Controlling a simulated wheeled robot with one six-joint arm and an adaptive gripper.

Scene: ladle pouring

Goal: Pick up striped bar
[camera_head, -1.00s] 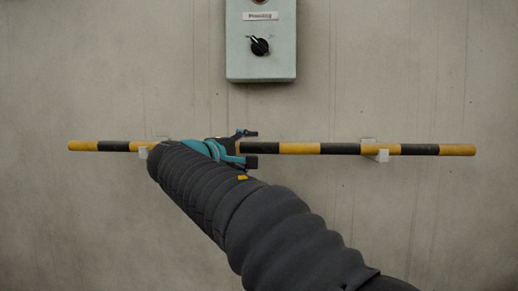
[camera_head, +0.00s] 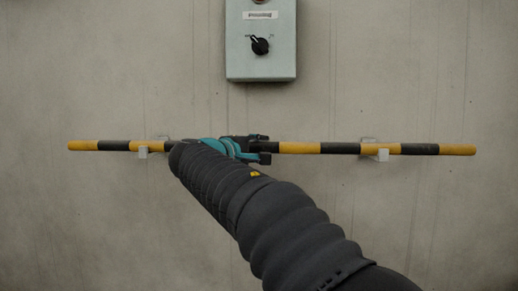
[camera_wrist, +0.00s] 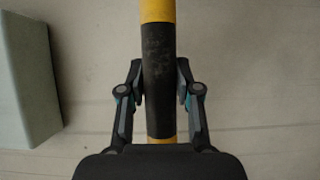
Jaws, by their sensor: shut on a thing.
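The striped bar (camera_head: 340,148) is a long yellow and black rod. It lies level across two small wall brackets, the left bracket (camera_head: 143,152) and the right bracket (camera_head: 382,154). My gripper (camera_head: 262,148) is at the bar between the brackets, left of the bar's right half. In the wrist view the bar (camera_wrist: 158,70) runs up and down through the middle. My gripper (camera_wrist: 159,85) has one finger on each side of a black band, shut on it. My arm hides part of the bar left of the gripper.
A grey-green control box (camera_head: 260,50) with a black rotary knob (camera_head: 260,46) and a label is on the wall above the bar. Its side also shows at the left of the wrist view (camera_wrist: 28,75). The wall around the bar is otherwise clear.

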